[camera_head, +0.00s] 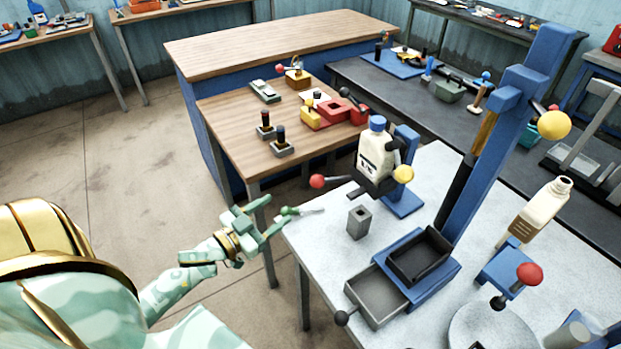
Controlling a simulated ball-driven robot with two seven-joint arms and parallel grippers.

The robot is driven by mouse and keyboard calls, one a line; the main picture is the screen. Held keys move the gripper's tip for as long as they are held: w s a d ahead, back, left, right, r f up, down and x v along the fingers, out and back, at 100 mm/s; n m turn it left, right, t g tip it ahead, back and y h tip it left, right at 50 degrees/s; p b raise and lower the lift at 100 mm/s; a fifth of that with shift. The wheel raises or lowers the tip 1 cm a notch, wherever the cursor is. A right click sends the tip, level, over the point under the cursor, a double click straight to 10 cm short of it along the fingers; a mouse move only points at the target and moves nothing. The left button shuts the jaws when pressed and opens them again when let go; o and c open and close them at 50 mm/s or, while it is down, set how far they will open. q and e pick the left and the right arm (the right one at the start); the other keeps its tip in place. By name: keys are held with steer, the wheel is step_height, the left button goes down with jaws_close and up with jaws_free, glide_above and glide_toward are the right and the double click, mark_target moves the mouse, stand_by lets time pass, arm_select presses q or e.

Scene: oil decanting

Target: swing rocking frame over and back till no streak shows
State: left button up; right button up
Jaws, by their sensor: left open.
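A white bottle (376,155) with a blue cap sits upright in a dark cradle (377,184), which looks like the rocking frame, on a blue stand (406,198). A red ball (317,182) ends its rod to the left, and a yellow ball (403,174) sits at its right. Dark marks show on the bottle's front; I cannot tell whether they are a streak or a label. My left gripper (262,219) is open and empty, left of the light table's edge and well apart from the red ball. My right gripper is not in view.
A small grey block (359,222) and an open grey drawer (376,296) stand nearby. A tall blue post (485,160) and a tilted bottle (541,212) with brown contents are at the right.

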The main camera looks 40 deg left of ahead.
mark_target(312, 186)
arm_select(q)
steer(key=w+d, duration=0.1)
steer(key=w, duration=0.4)
steer(key=w+d+b, duration=0.1)
steer(key=w, duration=0.4)
steer(key=w+d, duration=0.1)
steer(key=w, duration=0.4)
jaws_close()
